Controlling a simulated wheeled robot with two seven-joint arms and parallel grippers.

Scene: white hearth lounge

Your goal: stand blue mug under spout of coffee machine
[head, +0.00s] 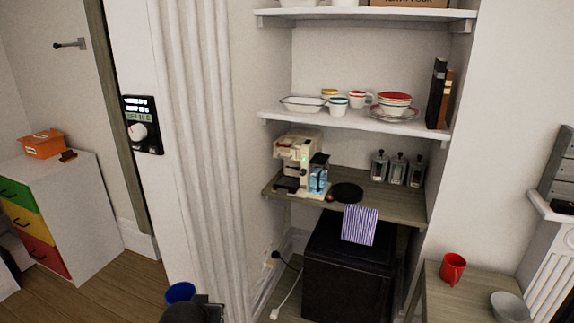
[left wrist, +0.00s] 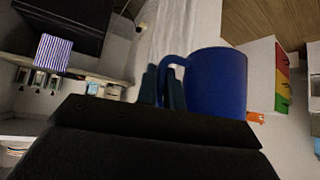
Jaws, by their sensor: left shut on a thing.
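The blue mug (head: 180,292) is at the bottom of the head view, low in front of the white fluted trim. My left gripper (head: 208,306) is beside it, partly cut off by the frame edge. In the left wrist view the blue mug (left wrist: 216,80) is large, and the fingers of my left gripper (left wrist: 162,88) are shut on its handle. The cream coffee machine (head: 298,160) stands on the wooden shelf in the alcove, well away from the mug. Its spout is too small to make out clearly. My right gripper is not in view.
A black round pan (head: 346,192) sits right of the machine, with several glass jars (head: 397,169) behind. A striped cloth (head: 360,225) hangs over a black fridge (head: 345,268) below. A white shelf (head: 350,122) with dishes is above. A red mug (head: 452,268) stands on a side table.

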